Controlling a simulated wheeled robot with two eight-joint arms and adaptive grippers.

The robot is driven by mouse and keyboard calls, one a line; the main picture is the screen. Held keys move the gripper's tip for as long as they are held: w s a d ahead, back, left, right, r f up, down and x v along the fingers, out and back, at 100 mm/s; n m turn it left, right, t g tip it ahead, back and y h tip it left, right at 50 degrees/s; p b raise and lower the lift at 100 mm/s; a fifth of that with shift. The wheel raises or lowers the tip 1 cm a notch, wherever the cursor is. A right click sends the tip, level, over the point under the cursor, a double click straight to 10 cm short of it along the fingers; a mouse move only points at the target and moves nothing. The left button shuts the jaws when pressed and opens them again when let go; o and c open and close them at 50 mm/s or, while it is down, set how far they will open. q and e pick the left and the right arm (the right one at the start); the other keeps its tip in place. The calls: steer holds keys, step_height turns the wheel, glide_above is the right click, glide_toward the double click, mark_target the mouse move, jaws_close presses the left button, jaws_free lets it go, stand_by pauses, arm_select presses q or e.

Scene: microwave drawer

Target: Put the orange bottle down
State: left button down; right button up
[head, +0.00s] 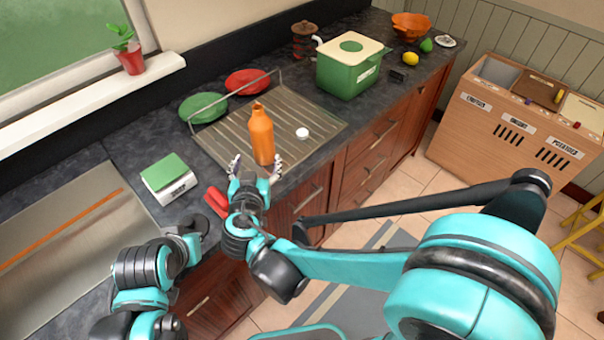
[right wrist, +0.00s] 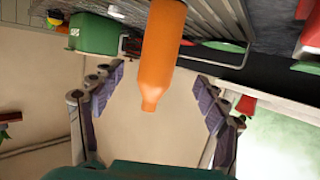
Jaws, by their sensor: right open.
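The orange bottle (head: 262,138) stands upright, with its base at the front part of the ribbed drainboard (head: 310,108). My right gripper (head: 256,168) is open at the near side of the bottle, one finger to each side. In the right wrist view, which looks upside down, the bottle (right wrist: 162,45) hangs neck-down between the spread fingers of the right gripper (right wrist: 159,78), with gaps on both sides. My left arm is at the lower left of the head view; its fingers cannot be made out.
A white lid-like disc (head: 302,133) lies right of the bottle. Green (head: 203,107) and red (head: 247,82) plates stand behind. A green-topped scale (head: 168,177) is at the left, and a red object (head: 216,199) lies near the counter edge. A green container (head: 350,66) stands at the back right.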

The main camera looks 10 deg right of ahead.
steer(key=s+d+f+g+h, duration=0.1)
steer(key=s+d+g, duration=0.15)
steer(key=d, duration=0.55)
steer(key=s+d+f+g, duration=0.1)
steer(key=s+d+g, duration=0.15)
steer(key=d, duration=0.45)
steer(key=s+d+f+n+g+y, duration=0.1)
steer(key=s+d, duration=0.1)
steer(key=s, duration=0.4)
steer(key=s+d+g+y, duration=0.1)
steer(key=s+d+y, duration=0.1)
steer(key=s, duration=0.4)
steer(key=shift+d+f+n, duration=0.35)
steer(key=shift+d+n, duration=0.05)
steer(key=shift+d, duration=0.05)
